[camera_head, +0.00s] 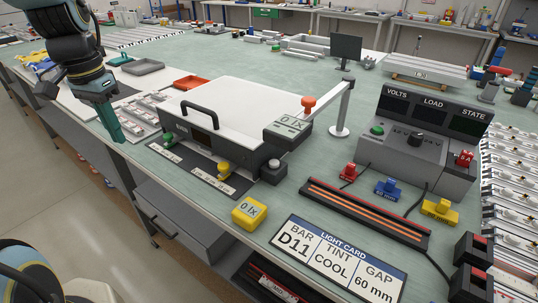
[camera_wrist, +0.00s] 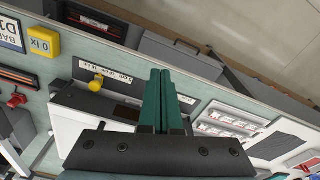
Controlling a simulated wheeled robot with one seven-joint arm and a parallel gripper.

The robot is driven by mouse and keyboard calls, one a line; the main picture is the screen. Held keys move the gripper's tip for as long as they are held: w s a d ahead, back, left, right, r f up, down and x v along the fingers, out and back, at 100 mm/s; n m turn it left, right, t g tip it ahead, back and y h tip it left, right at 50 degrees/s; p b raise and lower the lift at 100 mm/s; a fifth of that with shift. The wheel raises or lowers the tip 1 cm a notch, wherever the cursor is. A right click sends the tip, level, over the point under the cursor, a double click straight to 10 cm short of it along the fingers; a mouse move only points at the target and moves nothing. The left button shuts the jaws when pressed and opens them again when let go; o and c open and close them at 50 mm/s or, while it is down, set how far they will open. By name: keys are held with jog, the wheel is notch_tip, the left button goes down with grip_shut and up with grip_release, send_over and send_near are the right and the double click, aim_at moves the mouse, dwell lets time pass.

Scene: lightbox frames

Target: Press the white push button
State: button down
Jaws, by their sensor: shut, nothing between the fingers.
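A small dark block (camera_head: 272,177) with a pale, whitish round button (camera_head: 274,163) on top stands at the front right corner of the grey lightbox (camera_head: 240,90). I take this as the white push button. It stands up, but I cannot tell whether it is pressed. My gripper (camera_head: 118,137) hangs over the bench's front edge at left, well left of the button and apart from it. Its teal fingers (camera_wrist: 161,73) are shut with nothing between them, also in the wrist view. I cannot make out the white button clearly in the wrist view.

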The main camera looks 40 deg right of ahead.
jog(key=s+d+m+g+b, duration=0.1)
jog(key=s+d+m+b, duration=0.1)
jog(key=d+m, duration=0.3)
jog(key=s+d+m+b, duration=0.1)
jog(key=d+m, duration=0.4)
jog(key=d, duration=0.5)
jog(key=s+d+r+m+g+b, duration=0.1)
jog(key=s+d+m+b, duration=0.1)
jog(key=d+m, duration=0.3)
jog(key=shift+s+d+g+b, duration=0.2)
jog(key=shift+s+d, duration=0.15)
jog(key=shift+d, duration=0.45)
jog(key=shift+s+d+g+b, duration=0.15)
jog(key=shift+s+d, duration=0.15)
jog(key=shift+d, duration=0.5)
jog(key=s+d+r+m+b, duration=0.1)
jog(key=s+d+r+m, duration=0.1)
jog(key=s+d+m, duration=0.3)
jog(key=shift+s+d+r+m+g+b, duration=0.25)
jog(key=shift+s+d+m+g+b, duration=0.15)
jog(key=shift+d+m, duration=0.35)
jog(key=shift+w+a+f, duration=0.1)
jog(key=p, duration=0.2)
send_over(276, 162)
jog(key=w, duration=0.1)
notch_tip(276, 162, down, 13)
jog(key=shift+w+a+r, duration=0.15)
jog(key=shift+r, duration=0.05)
jog(key=shift+f, duration=0.45)
